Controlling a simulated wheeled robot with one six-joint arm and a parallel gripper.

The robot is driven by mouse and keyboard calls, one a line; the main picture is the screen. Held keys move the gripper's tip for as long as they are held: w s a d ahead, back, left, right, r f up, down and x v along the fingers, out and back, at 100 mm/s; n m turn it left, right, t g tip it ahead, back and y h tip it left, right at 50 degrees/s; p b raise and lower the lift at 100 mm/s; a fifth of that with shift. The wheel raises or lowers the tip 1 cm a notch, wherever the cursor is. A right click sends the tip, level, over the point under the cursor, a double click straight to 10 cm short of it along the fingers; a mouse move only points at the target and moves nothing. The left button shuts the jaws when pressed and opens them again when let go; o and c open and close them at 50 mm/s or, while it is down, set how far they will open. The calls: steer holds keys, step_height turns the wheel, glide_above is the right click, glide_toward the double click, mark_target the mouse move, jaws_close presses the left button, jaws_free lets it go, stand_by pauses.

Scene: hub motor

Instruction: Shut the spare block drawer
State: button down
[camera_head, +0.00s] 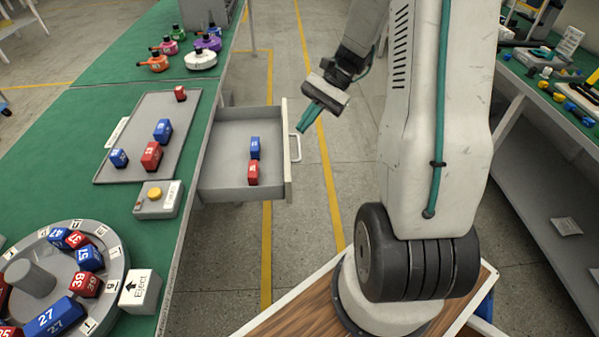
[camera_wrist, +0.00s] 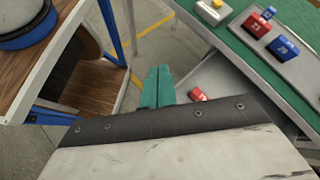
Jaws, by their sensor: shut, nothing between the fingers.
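The spare block drawer (camera_head: 222,183) is pulled out from the side of the green-topped table in the head view. A blue block (camera_head: 255,148) and a red block (camera_head: 253,172) stand inside it. Its front panel carries a pale handle (camera_head: 297,147) on the outer side. My gripper (camera_head: 306,127), with teal fingers, is shut and empty, just right of the handle and apparently close to it; I cannot tell whether they touch. In the wrist view my gripper (camera_wrist: 157,88) points down, and part of the drawer (camera_wrist: 208,80) with the red block (camera_wrist: 198,94) shows beyond it.
On the table (camera_head: 95,88) are a grey tray (camera_head: 125,165) with several blocks, a yellow button box (camera_head: 157,199), a round numbered carousel (camera_head: 113,262) and an Eject sign (camera_head: 139,291). Another bench (camera_head: 555,103) stands at the right. Open floor lies between.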

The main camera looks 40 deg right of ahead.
steer(key=d+f+m+t+y, duration=0.1)
steer(key=d+f+m+t, duration=0.35)
steer(key=f, duration=0.45)
steer(key=s+d+f+m+t+y, duration=0.1)
steer(key=d+f+m+t+y, duration=0.15)
steer(key=d+f+m, duration=0.4)
steer(key=d+f+m+t, duration=0.25)
steer(key=f+t, duration=0.25)
steer(key=f, duration=0.5)
steer(key=x, duration=1.2)
steer(key=shift+a+n, duration=0.35)
steer(key=shift+w, duration=0.1)
